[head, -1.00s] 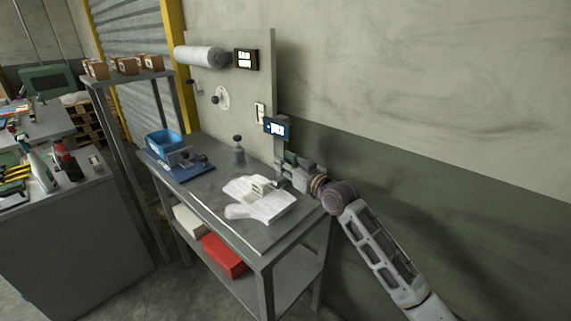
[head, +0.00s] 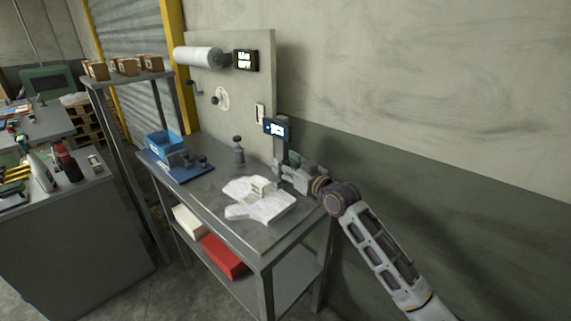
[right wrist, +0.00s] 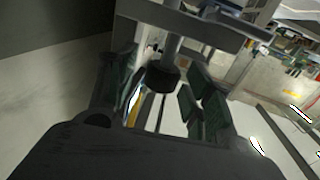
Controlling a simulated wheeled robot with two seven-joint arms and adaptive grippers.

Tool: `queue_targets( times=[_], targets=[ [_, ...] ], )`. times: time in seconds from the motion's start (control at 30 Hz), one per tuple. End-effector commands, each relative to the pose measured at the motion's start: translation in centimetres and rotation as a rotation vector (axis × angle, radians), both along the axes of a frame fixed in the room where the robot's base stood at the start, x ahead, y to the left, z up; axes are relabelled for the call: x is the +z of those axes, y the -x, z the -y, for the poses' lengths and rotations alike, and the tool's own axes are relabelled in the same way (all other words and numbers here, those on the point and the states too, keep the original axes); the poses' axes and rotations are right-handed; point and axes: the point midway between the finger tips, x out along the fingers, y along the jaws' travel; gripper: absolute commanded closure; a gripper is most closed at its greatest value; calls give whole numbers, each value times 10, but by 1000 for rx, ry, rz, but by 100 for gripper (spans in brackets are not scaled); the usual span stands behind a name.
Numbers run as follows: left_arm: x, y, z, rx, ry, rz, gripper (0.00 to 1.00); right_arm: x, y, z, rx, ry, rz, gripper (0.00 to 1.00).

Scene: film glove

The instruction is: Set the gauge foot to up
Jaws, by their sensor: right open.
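The gauge stands at the back right of the workbench, with a blue-lit display (head: 277,129) on a grey column. My right gripper (head: 284,170) is at the column's lower part, under the display, and its fingers are hard to make out there. In the right wrist view, a dark round foot (right wrist: 163,76) on a metal stem (right wrist: 172,47) hangs between the open green-padded fingers of the right gripper (right wrist: 160,92). I see a gap on either side of the foot; contact is not visible. My left gripper is not in view.
White gloves or film (head: 262,207) lie on the bench (head: 215,190) in front of the gauge. A grey bottle-like item (head: 238,153) stands behind them. A blue bin (head: 164,145) is at the left. A back panel (head: 232,105) carries a roll and a second display (head: 246,60).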

Motion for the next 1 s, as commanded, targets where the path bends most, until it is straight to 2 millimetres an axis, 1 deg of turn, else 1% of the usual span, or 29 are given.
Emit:
queue_targets(
  times=[0.27, 1.0],
  targets=[
    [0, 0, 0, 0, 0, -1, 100, -1, 17, 13, 0, 1, 0, 49],
    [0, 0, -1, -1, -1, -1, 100, -1, 81, 59, -1, 1, -1, 49]
  ],
)
